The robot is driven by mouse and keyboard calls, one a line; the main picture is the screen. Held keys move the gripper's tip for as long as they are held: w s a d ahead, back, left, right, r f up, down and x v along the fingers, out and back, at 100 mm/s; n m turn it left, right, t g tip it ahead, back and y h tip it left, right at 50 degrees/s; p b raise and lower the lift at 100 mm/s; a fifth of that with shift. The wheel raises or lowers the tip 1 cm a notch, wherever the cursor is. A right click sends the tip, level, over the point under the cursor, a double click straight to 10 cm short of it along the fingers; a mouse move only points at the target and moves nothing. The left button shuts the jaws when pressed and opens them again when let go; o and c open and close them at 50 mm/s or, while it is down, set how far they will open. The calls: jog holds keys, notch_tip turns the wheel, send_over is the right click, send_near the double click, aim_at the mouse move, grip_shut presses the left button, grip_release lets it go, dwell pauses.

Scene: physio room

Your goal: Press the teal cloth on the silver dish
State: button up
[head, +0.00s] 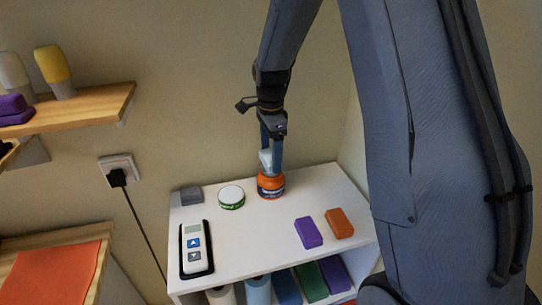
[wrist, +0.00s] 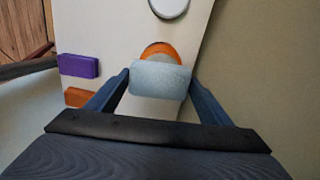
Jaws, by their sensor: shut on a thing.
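My gripper (wrist: 160,83) is shut on a pale blue-grey block-like thing (wrist: 160,79), its fingers on its left and right sides. In the head view, my gripper (head: 271,150) points down over the white shelf top, and the pale thing (head: 266,160) shows at its fingertips. Right behind and below it is an orange jar with a dark band (head: 271,187), partly hidden by the held thing in the wrist view (wrist: 160,50). I cannot tell whether they touch. I see nothing clearly teal and no clear silver dish.
On the white shelf unit (head: 262,231) are a white-lidded green tin (head: 231,197), a grey block (head: 187,196), a white handset on a black tray (head: 194,247), a purple block (head: 308,232) and an orange block (head: 340,222). The middle front is clear. A wooden wall shelf (head: 95,105) is at left.

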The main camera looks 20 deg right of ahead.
aim_at(271, 156)
jog(key=shift+r+p, duration=1.8)
jog(key=shift+r, duration=1)
jog(key=shift+s, duration=0.1)
